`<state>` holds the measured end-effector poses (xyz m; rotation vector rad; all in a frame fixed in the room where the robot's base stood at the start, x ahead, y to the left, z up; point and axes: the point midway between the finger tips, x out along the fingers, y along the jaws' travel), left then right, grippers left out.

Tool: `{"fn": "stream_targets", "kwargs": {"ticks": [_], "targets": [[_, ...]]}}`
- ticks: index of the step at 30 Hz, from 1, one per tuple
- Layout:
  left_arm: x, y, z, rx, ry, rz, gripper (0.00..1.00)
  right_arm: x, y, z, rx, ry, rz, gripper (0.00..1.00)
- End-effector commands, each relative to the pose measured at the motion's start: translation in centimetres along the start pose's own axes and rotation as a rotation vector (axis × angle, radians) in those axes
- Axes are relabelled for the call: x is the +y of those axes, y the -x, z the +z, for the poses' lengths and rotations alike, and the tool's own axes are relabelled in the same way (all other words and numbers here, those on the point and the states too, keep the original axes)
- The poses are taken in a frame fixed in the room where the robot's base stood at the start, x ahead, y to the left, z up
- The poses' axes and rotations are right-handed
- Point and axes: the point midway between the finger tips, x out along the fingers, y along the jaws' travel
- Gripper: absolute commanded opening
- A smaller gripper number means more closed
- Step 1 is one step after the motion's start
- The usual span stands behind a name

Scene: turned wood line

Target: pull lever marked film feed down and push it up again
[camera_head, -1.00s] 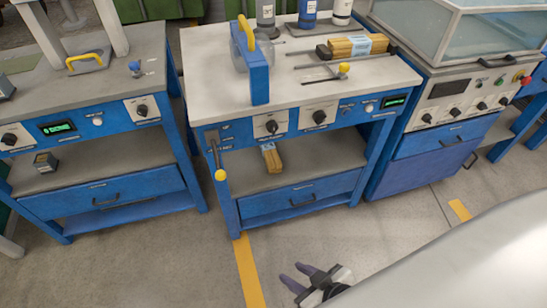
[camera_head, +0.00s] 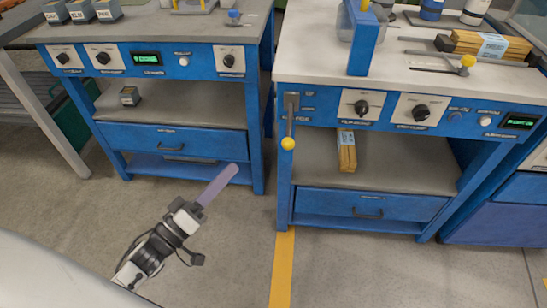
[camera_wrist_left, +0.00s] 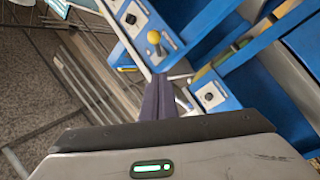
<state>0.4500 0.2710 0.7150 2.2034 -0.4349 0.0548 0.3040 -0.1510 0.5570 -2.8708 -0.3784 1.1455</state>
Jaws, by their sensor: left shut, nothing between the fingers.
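A lever with a yellow ball knob (camera_head: 288,143) hangs from a slotted plate (camera_head: 291,103) at the left front of the middle blue bench. Its arm points downward; the lettering is too small to read. My left gripper (camera_head: 232,171) is left of the knob and lower in the picture, apart from it, its purple fingers together and empty. In the left wrist view the closed fingers (camera_wrist_left: 160,97) point toward a yellow ball knob (camera_wrist_left: 154,37) by a blue panel; I cannot tell surely if it is the same lever. My right gripper is out of view.
A second yellow-knobbed lever (camera_head: 467,61) lies on the middle bench top, near wood sticks (camera_head: 488,45). Black dials (camera_head: 361,107) sit on its front panel. The left bench (camera_head: 170,137) stands beyond my left gripper. Open floor lies in front.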

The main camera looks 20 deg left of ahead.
Motion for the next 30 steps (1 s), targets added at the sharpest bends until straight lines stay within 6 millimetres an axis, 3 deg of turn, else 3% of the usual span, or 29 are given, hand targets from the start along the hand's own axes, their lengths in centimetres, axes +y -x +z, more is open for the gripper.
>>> {"fn": "stream_targets", "kwargs": {"ticks": [1, 3, 10, 14, 30], "targets": [[-0.9, 0.1, 0.4, -0.001, 0.061, 0.078, 0.00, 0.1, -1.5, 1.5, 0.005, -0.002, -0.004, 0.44], [-0.3, 0.1, 0.0, -0.021, 0.151, 0.174, 0.00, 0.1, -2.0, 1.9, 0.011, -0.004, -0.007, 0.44], [1.1, 0.5, -0.5, -0.101, 0.312, 0.328, 0.00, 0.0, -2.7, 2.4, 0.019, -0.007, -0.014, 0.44], [1.8, -0.3, -0.5, -0.111, 0.330, 0.343, 0.00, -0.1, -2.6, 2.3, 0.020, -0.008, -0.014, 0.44], [5.4, -10.2, 0.0, -0.107, 0.329, 0.342, 0.00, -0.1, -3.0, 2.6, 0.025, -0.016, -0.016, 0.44]]}}
